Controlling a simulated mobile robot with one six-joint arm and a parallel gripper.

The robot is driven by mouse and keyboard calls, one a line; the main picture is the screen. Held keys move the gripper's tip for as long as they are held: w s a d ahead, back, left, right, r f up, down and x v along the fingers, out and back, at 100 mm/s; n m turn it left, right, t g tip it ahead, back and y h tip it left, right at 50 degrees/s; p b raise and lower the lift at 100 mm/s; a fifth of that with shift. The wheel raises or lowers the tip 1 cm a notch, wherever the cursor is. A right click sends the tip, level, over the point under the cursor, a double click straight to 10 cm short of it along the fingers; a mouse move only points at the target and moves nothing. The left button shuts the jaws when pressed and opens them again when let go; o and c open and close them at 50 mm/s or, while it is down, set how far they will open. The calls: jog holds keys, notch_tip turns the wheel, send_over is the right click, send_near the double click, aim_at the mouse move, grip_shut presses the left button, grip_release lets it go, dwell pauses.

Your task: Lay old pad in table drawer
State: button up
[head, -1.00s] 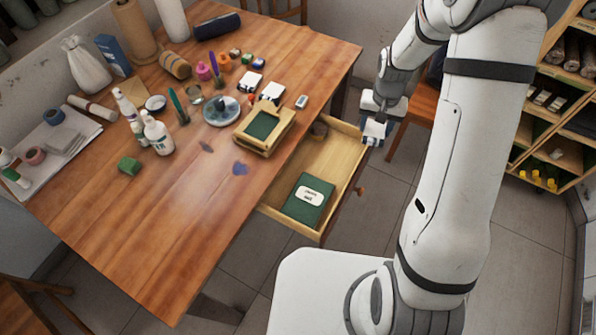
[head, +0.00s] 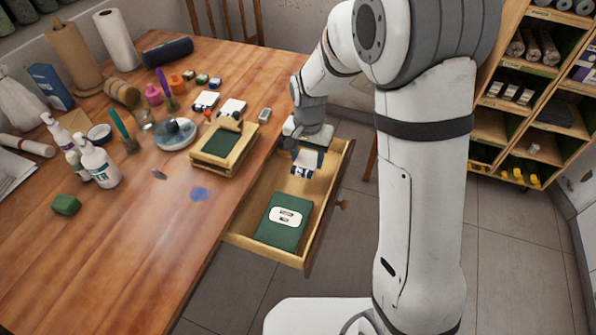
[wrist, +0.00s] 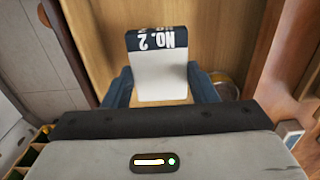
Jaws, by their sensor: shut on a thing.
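My gripper (head: 302,158) is over the far part of the open table drawer (head: 266,243). It is shut on a small white pad (wrist: 160,75) with a dark band marked "NO. 2". In the wrist view the pad sits between the two dark blue fingers (wrist: 163,88), above the drawer's wooden floor (wrist: 100,40). In the head view the pad shows below the gripper (head: 307,163). I cannot tell whether it touches the drawer floor.
A dark green box (head: 281,222) with a white label lies in the near part of the drawer. A wooden tray (head: 217,160) with a green inset stands on the table edge. Bottles and paints crowd the tabletop behind.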

aim_at(307, 160)
jog(key=shift+f, duration=2.15)
jog(key=shift+f+b, duration=0.1)
jog(key=shift+b, duration=0.2)
jog(key=shift+f, duration=0.15)
jog(key=o, duration=1)
